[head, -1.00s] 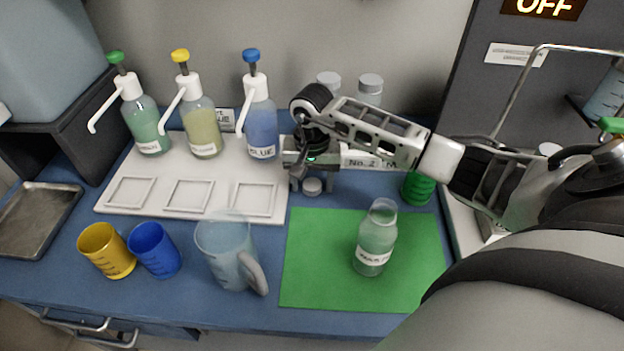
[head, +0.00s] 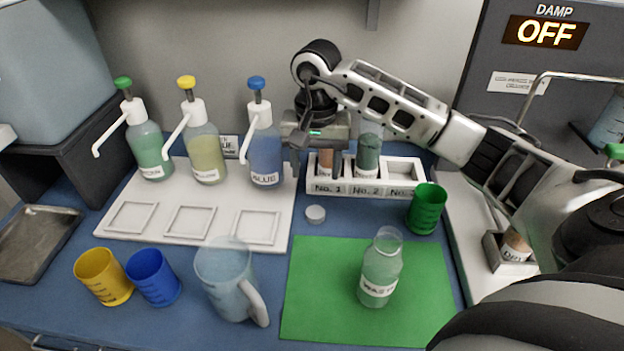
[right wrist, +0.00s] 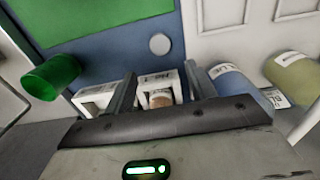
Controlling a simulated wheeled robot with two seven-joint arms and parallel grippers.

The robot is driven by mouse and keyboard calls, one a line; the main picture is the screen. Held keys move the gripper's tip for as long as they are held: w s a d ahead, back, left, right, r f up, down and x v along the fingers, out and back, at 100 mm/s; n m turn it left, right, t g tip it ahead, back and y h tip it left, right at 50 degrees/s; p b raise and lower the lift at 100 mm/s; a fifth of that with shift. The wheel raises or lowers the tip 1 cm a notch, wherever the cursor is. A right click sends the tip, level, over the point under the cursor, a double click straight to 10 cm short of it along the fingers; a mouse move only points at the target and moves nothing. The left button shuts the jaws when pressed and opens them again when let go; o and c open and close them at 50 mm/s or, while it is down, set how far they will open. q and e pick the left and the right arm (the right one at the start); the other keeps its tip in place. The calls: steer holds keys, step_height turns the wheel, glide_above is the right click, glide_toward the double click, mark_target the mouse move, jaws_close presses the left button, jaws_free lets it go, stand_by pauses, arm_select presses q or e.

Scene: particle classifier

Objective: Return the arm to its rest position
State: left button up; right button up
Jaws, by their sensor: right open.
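My right arm comes in from the right in the head view. The rack's No. 1 jar (right wrist: 160,99) shows behind and between the fingers there. A small white cap (head: 316,214) lies on the blue table in front of the rack; it also shows in the wrist view (right wrist: 160,44). My left gripper is not in view.
A green cup (head: 426,208) stands right of the cap. An open bottle (head: 381,270) stands on the green mat (head: 315,300). A clear pitcher (head: 225,280), blue cup (head: 153,278) and yellow cup (head: 103,277) stand at the front left. Pump bottles stand on a white tray (head: 185,240).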

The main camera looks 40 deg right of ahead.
mark_target(315, 213)
steer(key=shift+r, duration=0.25)
step_height(315, 213, down, 12)
steer(key=shift+f+p, duration=0.2)
steer(key=shift+p, duration=0.65)
step_height(315, 213, up, 3)
steer(key=shift+f+b, duration=0.1)
steer(key=shift+b, duration=0.4)
steer(key=shift+s+r, duration=0.1)
steer(key=shift+r, duration=0.35)
